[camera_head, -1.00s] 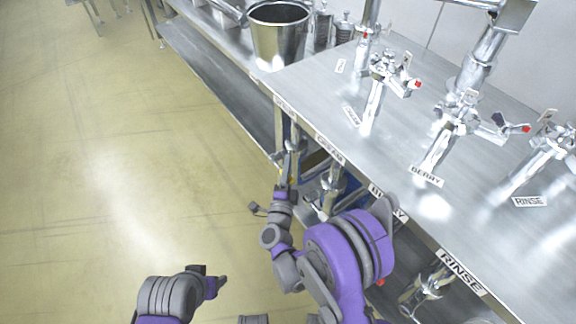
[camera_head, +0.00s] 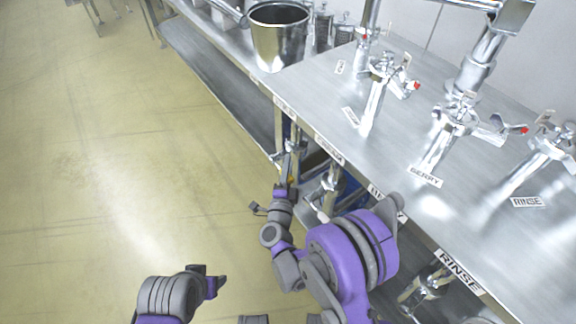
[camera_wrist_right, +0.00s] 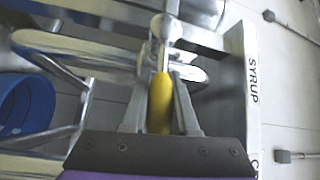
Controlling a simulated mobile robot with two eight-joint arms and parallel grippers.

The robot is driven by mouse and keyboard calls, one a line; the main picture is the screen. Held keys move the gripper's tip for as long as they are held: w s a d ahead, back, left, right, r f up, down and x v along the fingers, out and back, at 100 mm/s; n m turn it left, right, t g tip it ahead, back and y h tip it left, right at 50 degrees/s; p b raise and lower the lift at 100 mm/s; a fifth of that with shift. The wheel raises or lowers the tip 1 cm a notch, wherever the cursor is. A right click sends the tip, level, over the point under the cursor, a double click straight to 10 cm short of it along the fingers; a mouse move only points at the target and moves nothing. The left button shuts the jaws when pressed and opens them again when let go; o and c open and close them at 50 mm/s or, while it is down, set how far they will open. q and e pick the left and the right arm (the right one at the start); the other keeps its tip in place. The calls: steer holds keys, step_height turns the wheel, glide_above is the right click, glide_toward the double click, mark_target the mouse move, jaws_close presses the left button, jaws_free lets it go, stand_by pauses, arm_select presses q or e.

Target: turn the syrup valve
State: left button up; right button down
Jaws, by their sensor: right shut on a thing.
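The syrup valve's yellow handle (camera_wrist_right: 160,98) shows in the right wrist view, with a rounded metal end above it. My right gripper (camera_wrist_right: 156,105) has a finger on each side of the handle and is shut on it. The "SYRUP" label (camera_wrist_right: 253,80) is on the counter edge just right of it. In the head view my right gripper (camera_head: 289,165) is below the counter's front edge, and its fingers and the handle are small and partly hidden. My left gripper (camera_head: 215,280) is over the floor, away from the counter; its fingers are too unclear to judge.
A steel counter (camera_head: 310,95) carries several labelled taps, including a berry tap (camera_head: 440,140). A metal pot (camera_head: 279,45) stands at the back. More valves and pipes (camera_head: 330,185) are under the counter, near my right arm. A blue container (camera_wrist_right: 28,102) is left of the valve. Floor at left is clear.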

steer(key=w+r+n+g, duration=0.1)
steer(key=n+g, duration=0.1)
steer(key=g, duration=0.1)
steer(key=w+a+r+n+g+h+p, duration=0.1)
steer(key=n+g, duration=0.1)
steer(key=a+r+n+g, duration=0.1)
steer(key=r+n+g, duration=0.1)
steer(key=g, duration=0.1)
steer(key=shift+w+n+g+h, duration=0.3)
steer(key=shift+w, duration=0.1)
steer(key=shift+w+a+r+n+g+h, duration=0.1)
steer(key=shift+w+a+n+g+h, duration=0.35)
steer(key=shift+g, duration=0.45)
steer(key=shift+w+a+r+n+g+h, duration=0.1)
steer(key=shift+w+a+n+g+h, duration=0.1)
steer(key=shift+w+n+g+h, duration=0.45)
steer(key=shift+s+g, duration=0.2)
steer(key=shift+g, duration=0.15)
steer(key=c, duration=0.7)
jaws_free()
